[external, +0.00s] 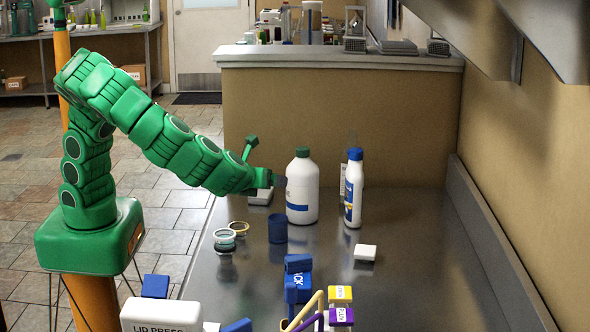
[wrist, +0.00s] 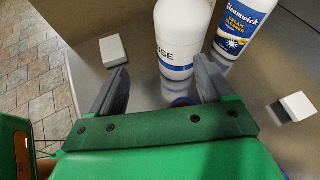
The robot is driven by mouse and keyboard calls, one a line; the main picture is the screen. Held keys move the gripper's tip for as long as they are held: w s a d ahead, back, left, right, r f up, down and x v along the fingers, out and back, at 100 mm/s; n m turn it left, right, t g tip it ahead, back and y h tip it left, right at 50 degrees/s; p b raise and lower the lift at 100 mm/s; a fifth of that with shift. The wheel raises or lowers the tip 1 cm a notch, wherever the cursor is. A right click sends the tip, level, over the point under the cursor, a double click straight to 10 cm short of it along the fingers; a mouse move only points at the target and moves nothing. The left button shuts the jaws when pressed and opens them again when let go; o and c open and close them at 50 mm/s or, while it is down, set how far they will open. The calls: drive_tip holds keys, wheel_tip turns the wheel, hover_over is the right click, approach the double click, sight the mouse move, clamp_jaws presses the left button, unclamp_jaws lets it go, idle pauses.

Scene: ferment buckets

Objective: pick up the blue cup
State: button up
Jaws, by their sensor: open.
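The blue cup (external: 277,230) stands upright on the metal counter, in front of the large white bottle, in the external view. In the wrist view only a small blue part of the cup (wrist: 184,101) shows between the fingers, and my gripper's body hides the rest. My gripper (external: 281,182) is above and behind the cup, near the white bottle, and appears apart from the cup. In the wrist view my gripper (wrist: 160,80) has its two grey fingers spread wide with nothing held between them.
A white bottle with a green cap (external: 302,190) and a blue-capped cleaner bottle (external: 354,190) stand behind the cup. White blocks (external: 365,253) (wrist: 113,50) lie to either side. Jar rings (external: 224,239) are left of the cup.

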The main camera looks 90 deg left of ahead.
drive_tip(key=w+d+f+m+t, duration=0.2)
drive_tip(key=d, duration=0.2)
approach(283, 218)
drive_tip(key=shift+m, duration=0.3)
drive_tip(key=x, duration=0.5)
drive_tip(key=shift+f, duration=0.1)
drive_tip(key=shift+x, duration=2.5)
drive_tip(key=c, duration=1.1)
drive_tip(key=shift+o, duration=0.2)
